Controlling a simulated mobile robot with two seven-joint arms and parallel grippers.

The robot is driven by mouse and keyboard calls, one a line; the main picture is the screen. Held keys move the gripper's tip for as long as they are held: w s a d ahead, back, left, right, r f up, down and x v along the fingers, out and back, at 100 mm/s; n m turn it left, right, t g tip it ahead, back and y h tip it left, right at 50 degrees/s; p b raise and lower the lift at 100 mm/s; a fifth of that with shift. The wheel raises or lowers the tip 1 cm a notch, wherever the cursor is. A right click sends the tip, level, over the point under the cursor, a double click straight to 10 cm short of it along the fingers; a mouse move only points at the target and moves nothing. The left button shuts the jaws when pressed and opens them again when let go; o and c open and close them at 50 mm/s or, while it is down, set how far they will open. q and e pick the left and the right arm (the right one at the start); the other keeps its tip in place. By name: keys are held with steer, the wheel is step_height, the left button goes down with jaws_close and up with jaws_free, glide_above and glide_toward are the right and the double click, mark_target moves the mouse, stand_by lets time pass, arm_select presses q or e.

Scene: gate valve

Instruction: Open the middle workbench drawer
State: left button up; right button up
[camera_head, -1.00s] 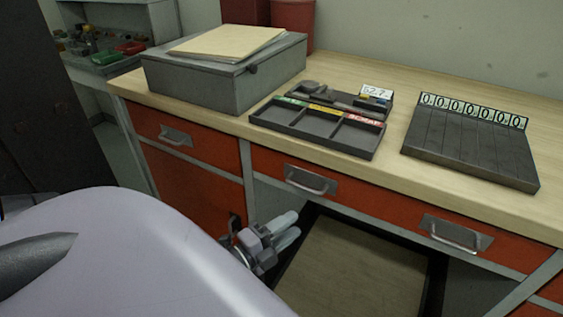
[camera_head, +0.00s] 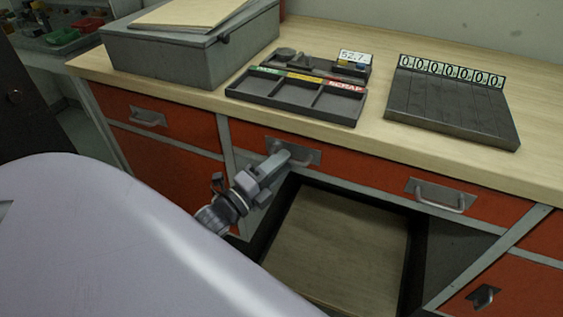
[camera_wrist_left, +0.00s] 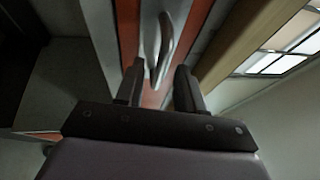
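The middle workbench drawer (camera_head: 360,170) has a wide red front with a left metal handle (camera_head: 304,156) and a right metal handle (camera_head: 440,197). The front looks flush with the bench. My left gripper (camera_head: 275,163) is at the left handle and partly covers it. In the left wrist view, my left gripper (camera_wrist_left: 158,78) is open, with its two dark fingers apart. The curved handle (camera_wrist_left: 166,40) lies ahead, its near end reaching between the fingertips. I cannot tell whether a finger touches it. My right gripper is not in view.
On the benchtop (camera_head: 450,165) stand a grey box (camera_head: 180,55), a compartment tray (camera_head: 295,97) and a dark slotted rack (camera_head: 450,105). A left red drawer (camera_head: 180,122) adjoins the middle one. Below it is an open space with a dark-framed wooden panel (camera_head: 340,245).

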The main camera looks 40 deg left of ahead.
arm_select(q)
steer(key=shift+w, duration=0.4)
jaws_close()
